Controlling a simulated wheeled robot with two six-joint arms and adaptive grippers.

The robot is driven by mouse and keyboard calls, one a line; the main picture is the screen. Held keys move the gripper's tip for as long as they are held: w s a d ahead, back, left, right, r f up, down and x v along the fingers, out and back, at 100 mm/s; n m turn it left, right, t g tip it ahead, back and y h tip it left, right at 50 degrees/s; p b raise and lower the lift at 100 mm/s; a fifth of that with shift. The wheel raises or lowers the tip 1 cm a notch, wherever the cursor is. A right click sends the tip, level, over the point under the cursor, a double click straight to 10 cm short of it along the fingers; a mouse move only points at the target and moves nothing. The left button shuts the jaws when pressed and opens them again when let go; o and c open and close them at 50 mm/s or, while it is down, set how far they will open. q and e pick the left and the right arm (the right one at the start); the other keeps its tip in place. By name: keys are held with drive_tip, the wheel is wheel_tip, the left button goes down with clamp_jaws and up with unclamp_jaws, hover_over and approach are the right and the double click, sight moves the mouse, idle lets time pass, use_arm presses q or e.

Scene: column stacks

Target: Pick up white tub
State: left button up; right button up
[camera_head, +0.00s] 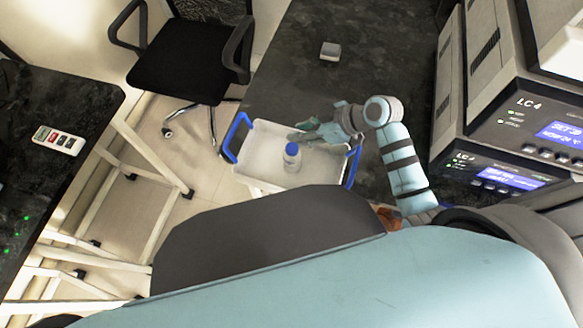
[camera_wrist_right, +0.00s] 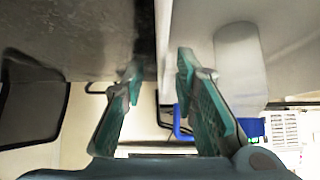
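In the right wrist view the bottle (camera_wrist_right: 238,75) appears upside down, just right of the fingers, beside pale tub surface (camera_wrist_right: 190,25). My right gripper (camera_head: 304,131) reaches over the tub's back right part in the head view. In the wrist view its teal fingers (camera_wrist_right: 160,66) are apart with nothing gripped between them. Whether they touch the tub is unclear. My left gripper is not in view.
A dark counter (camera_head: 330,85) with a small grey box (camera_head: 330,51) is behind the tub. LC-4 instruments (camera_head: 500,120) stand at the right. A black chair (camera_head: 190,55) is at the back left. Another dark table (camera_head: 60,110) holds a white device (camera_head: 58,140).

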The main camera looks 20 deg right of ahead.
drive_tip(key=shift+w+a, duration=0.15)
drive_tip(key=shift+a, duration=0.05)
clamp_jaws()
